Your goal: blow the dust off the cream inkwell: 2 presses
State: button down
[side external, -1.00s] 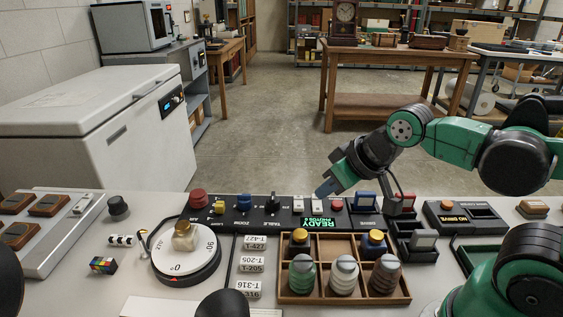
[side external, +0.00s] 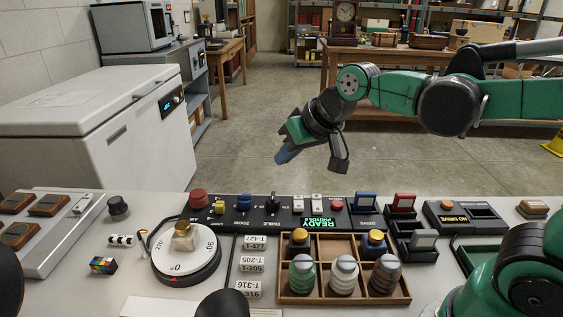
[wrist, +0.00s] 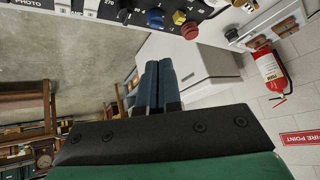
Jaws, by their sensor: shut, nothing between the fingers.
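The cream inkwell (side external: 185,237) with a gold-brown top stands upright on the round white turntable (side external: 199,258), left of centre in the side view. Whether dust lies on it is too small to tell. My gripper (side external: 284,156) is shut and empty, in the air behind and above the control panel, well apart from the inkwell. In the wrist view its blue fingers (wrist: 157,82) lie side by side. The inkwell is not in the wrist view. I cannot tell which thing is the blower.
A black control panel (side external: 262,224) with red, yellow and blue knobs and a green READY display runs behind the turntable. A wooden compartment tray (side external: 283,290) holds several jars. Label blocks, a colour cube (side external: 103,265) and a black knob (side external: 118,207) stand around. A white chest freezer (side external: 100,125) is behind left.

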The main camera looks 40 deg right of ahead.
jog(key=w+a+r+m+y, duration=0.15)
jog(key=w+a, duration=0.25)
jog(key=w, duration=0.6)
jog(key=m+t, duration=0.1)
jog(key=m, duration=0.1)
send_over(200, 194)
notch_tip(200, 194, down, 4)
jog(key=shift+r+y, duration=0.2)
jog(key=shift+y, duration=0.15)
jog(key=shift+f, duration=4.45)
jog(key=shift+f, duration=0.1)
jog(key=shift+f, duration=0.3)
